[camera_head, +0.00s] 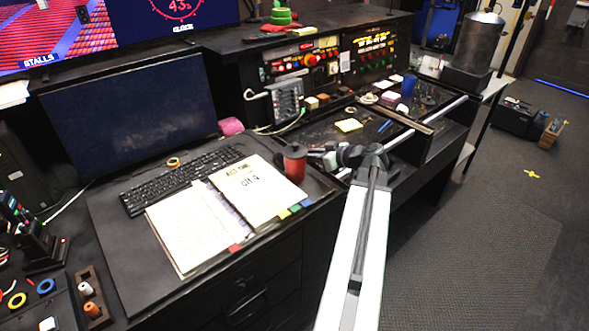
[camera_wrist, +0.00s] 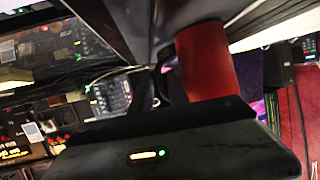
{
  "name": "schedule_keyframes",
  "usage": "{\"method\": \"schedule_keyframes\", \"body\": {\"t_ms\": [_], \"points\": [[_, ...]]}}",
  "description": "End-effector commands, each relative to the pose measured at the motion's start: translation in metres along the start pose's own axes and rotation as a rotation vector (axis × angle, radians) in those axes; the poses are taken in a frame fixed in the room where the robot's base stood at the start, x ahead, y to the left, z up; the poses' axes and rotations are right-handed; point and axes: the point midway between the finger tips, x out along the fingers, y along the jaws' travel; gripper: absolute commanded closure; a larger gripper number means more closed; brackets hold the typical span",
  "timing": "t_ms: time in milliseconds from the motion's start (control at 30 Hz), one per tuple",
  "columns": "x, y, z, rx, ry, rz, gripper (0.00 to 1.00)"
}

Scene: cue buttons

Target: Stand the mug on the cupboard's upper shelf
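A red mug (camera_head: 294,168) with a dark top stands upright, or is held just above, near the right edge of the desk beside an open binder. My gripper (camera_head: 318,153) is at the mug's right side, at the end of my arm. In the wrist view the red mug (camera_wrist: 207,62) appears close up and sideways, against dark surfaces. Whether the fingers touch the mug or are closed on it cannot be told. I cannot make out a cupboard with an upper shelf.
The open binder (camera_head: 245,192) and keyboard (camera_head: 183,180) lie left of the mug, before a dark monitor (camera_head: 130,113). A control panel (camera_head: 308,62) stands behind. A blue cup (camera_head: 409,85) and a metal canister (camera_head: 478,45) stand farther right. The floor (camera_head: 480,240) at right is open.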

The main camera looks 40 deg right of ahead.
Motion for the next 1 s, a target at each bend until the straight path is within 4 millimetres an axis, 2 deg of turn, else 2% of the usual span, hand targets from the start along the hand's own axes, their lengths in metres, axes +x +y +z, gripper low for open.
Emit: {"method": "schedule_keyframes", "body": {"t_ms": [200,267,300,1000], "points": [[0.0030,-0.0002,0.0000,0.000,0.000,0.000,0.79],[0.0030,-0.0003,0.0000,0.000,0.000,0.000,0.96],[0.0030,-0.0003,0.0000,0.000,0.000,0.000,1.00],[0.0037,-0.0013,0.0001,-0.001,-0.001,-0.002,1.00]]}}
